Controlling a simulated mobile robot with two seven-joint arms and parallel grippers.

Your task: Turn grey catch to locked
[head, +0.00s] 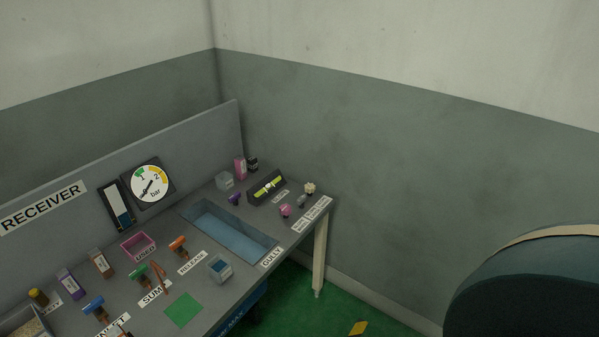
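I cannot make out a grey catch for certain in the head view. The grey workbench (240,288) runs from the lower left to the middle and carries several small handles and labels. At its far right end are a pale knob (309,188) and a pink knob (286,210), beside small labels too small to read. A dark block with a yellow-green level vial (266,187) sits just left of them. Neither of my grippers is in view.
A pressure gauge (152,184) stands at the back panel. A recessed blue trough (228,231), an orange handle (179,246), a blue handle (95,308) and a pink tray (138,246) are on the bench. A large dark rounded object (525,290) fills the lower right. Green floor shows between.

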